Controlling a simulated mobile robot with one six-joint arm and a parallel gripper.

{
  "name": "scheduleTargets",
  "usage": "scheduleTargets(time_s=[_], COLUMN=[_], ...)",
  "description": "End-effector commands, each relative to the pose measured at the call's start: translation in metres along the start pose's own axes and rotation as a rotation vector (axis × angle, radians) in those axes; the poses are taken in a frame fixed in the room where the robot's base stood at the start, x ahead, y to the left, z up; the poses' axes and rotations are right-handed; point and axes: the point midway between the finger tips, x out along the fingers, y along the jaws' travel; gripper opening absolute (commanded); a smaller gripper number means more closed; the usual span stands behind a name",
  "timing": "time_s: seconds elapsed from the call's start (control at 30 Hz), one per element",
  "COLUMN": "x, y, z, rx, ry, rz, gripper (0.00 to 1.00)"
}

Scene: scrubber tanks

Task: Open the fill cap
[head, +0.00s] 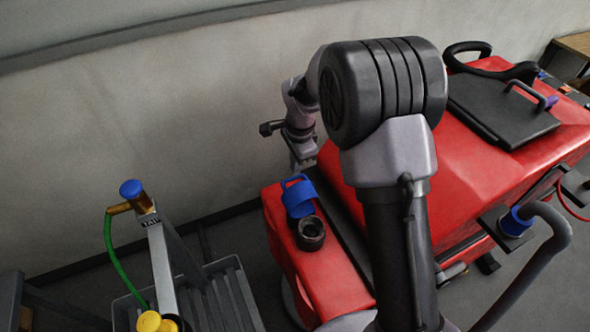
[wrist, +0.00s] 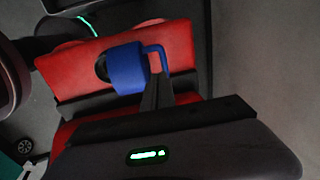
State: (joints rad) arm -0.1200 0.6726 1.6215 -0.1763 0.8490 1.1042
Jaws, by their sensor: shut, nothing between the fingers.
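The blue fill cap (head: 298,200) with its loop handle stands tilted up at the back of the black filler neck (head: 310,236) on the red machine. The neck's dark mouth shows uncovered in the head view. In the wrist view the cap (wrist: 127,69) hides most of the neck, leaving a dark edge (wrist: 101,68) at its left. My gripper (head: 296,164) is just behind and above the cap in the head view. In the wrist view its shut, empty fingertips (wrist: 157,82) are beside the cap's handle; I cannot tell whether they touch it.
The red scrubber body (head: 465,160) carries a black lid (head: 500,108) at right. A blue-topped tap (head: 131,190) with a green hose stands at left above a grey grate (head: 220,300). A grey hose (head: 540,260) curves at lower right. The wall (head: 150,120) is behind my gripper.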

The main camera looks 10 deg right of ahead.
Motion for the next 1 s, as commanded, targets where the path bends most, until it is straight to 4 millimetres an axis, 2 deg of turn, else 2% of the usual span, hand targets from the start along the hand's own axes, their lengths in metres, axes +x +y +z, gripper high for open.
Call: scheduleTargets(time_s=[0.03,0.2,0.4,0.5,0.77,0.87,0.97,1.0], x=[-0.017,-0.064,-0.108,-0.119,-0.129,-0.153,-0.187,-0.197], y=[-0.001,-0.001,-0.001,-0.001,0.003,0.025,0.074,0.097], z=[0.0,0.0,0.0,0.0,0.0,0.003,0.012,0.018], rx=[0.0,0.0,-0.001,-0.001,-0.014,-0.093,-0.247,-0.315], ry=[0.001,0.001,0.001,0.001,0.0,0.0,0.011,0.019], rz=[-0.002,-0.003,-0.002,-0.001,-0.008,-0.055,-0.133,-0.165], gripper=[0.0,0.0,0.0,0.0,0.0,0.0,0.0,0.0])
